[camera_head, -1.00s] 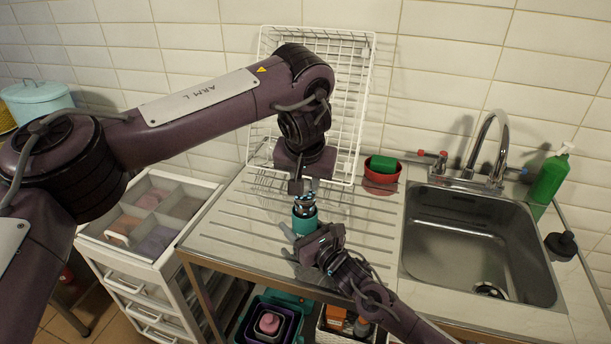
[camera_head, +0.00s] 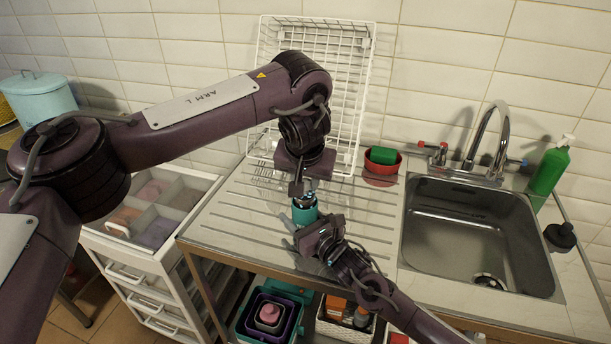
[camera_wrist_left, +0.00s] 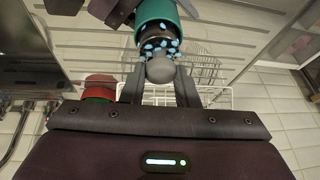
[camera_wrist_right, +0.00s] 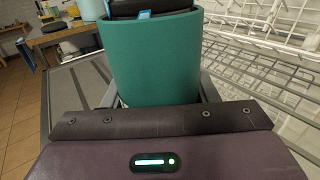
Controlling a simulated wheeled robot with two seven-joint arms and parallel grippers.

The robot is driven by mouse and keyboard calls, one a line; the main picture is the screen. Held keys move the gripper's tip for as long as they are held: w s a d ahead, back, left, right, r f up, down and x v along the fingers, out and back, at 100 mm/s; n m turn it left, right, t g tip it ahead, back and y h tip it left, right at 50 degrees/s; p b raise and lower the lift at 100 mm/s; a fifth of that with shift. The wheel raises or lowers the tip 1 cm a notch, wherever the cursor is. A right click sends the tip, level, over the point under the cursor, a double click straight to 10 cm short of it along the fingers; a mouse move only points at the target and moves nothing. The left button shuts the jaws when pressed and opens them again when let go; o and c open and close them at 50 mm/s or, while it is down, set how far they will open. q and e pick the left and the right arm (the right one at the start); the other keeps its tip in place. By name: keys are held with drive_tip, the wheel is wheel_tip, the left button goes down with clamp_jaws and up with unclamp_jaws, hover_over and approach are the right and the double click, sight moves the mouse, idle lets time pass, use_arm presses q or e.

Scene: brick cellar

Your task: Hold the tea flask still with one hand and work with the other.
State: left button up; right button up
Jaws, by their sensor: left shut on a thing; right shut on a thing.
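The teal tea flask (camera_head: 304,213) stands upright on the ridged steel drainboard (camera_head: 240,225). My right gripper (camera_head: 309,236) is shut around its body from the front right. In the right wrist view the teal body (camera_wrist_right: 152,60) sits between the fingers. My left gripper (camera_head: 302,188) is above the flask, shut on a rounded grey knob (camera_wrist_left: 160,70) at its top. In the left wrist view a dark neck with blue specks (camera_wrist_left: 158,48) lies between the knob and the teal body. I cannot tell whether the top is loose.
A white wire rack (camera_head: 318,60) leans on the wall behind. A red bowl with a green sponge (camera_head: 383,160) and the sink (camera_head: 470,235) with its tap are to the right. A drawer unit (camera_head: 150,245) stands at left. Bins (camera_head: 268,320) are below.

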use_arm(q)
drive_tip(key=shift+f, duration=1)
drive_tip(key=o, duration=1)
drive_tip(key=shift+o, duration=0.2)
drive_tip(key=v, duration=1.2)
use_arm(e)
drive_tip(key=o, duration=1.1)
drive_tip(key=shift+d, duration=0.1)
